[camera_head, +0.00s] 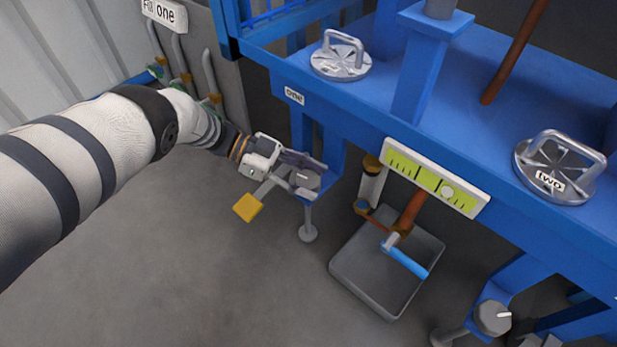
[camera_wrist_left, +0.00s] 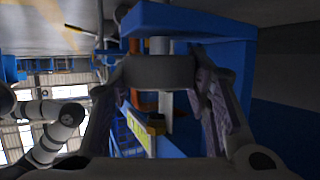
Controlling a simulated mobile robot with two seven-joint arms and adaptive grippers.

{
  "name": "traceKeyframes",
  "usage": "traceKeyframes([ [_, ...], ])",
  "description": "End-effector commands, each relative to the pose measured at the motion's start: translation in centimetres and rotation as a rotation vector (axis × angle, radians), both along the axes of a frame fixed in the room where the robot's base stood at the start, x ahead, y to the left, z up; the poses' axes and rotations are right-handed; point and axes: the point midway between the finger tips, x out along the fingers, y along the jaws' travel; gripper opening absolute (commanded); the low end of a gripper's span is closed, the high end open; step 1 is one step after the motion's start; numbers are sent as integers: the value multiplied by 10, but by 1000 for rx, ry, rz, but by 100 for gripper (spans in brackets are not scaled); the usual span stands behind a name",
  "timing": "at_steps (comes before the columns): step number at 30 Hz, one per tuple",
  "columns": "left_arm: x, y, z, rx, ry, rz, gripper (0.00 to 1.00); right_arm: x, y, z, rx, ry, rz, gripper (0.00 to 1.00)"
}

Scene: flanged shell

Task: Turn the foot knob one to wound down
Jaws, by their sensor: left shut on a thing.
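Foot knob one (camera_head: 307,181) is a grey round knob on the leg below the blue frame's corner, beside a tag that seems to read "one" (camera_head: 294,95). My left gripper (camera_head: 298,178) reaches it from the left and is shut on it. In the left wrist view the grey knob (camera_wrist_left: 160,71) sits between the two fingers, which hide its sides. The leg's grey foot pad (camera_head: 308,233) stands on or close to the floor; I cannot tell if it touches. My right gripper is in neither view.
A green level gauge (camera_head: 435,178) hangs on the blue frame (camera_head: 455,90). Below it stands a grey tray (camera_head: 365,265) under a tap with a blue handle (camera_head: 408,262). Another foot knob (camera_head: 492,317) is at lower right. Two grey lids (camera_head: 341,62) (camera_head: 556,180) lie on top.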

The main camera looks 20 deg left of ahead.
Motion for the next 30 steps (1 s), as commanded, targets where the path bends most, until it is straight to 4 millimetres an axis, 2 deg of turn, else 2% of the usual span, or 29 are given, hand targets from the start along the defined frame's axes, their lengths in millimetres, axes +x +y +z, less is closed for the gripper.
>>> traceKeyframes([
  [3, 5, 7, -1, 18, -14, -22, 17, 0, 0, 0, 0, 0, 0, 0],
  [25, 2, 1, 3, 10, -13, -93, 16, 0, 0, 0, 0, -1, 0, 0],
  [26, 2, 1, 3, 10, -13, -93, 49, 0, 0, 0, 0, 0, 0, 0],
  [28, 2, 0, 3, 9, -12, -94, 64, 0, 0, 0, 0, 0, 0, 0],
  [30, 1, 0, 2, 9, -11, -96, 65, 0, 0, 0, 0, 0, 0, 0],
])
